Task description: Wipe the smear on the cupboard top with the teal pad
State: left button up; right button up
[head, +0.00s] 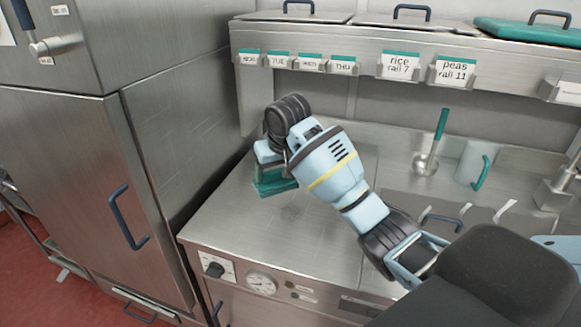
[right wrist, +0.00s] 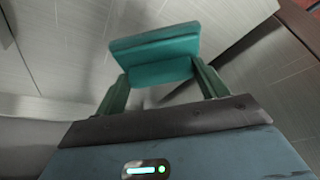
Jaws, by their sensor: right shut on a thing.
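The teal pad (head: 275,187) is at the left end of the steel cupboard top (head: 235,215), low over it; I cannot tell whether it touches. In the right wrist view the pad (right wrist: 155,58) sits between the two green fingers of the right gripper (right wrist: 160,75). A faint dark smear (head: 292,212) shows on the top, just in front and to the right of the pad. My left gripper is not in view.
A tall steel cabinet (head: 85,160) stands close on the left. A labelled shelf (head: 345,88) with lidded pans overhangs the back. A ladle with a teal handle (head: 436,140) and a jug (head: 472,163) stand at the right. The front left of the top is clear.

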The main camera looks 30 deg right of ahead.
jog(key=w+d+f, duration=0.4)
jog(key=d, duration=0.3)
jog(key=shift+w+f, duration=0.2)
jog(key=shift+w, duration=0.05)
jog(key=shift+d+f, duration=0.1)
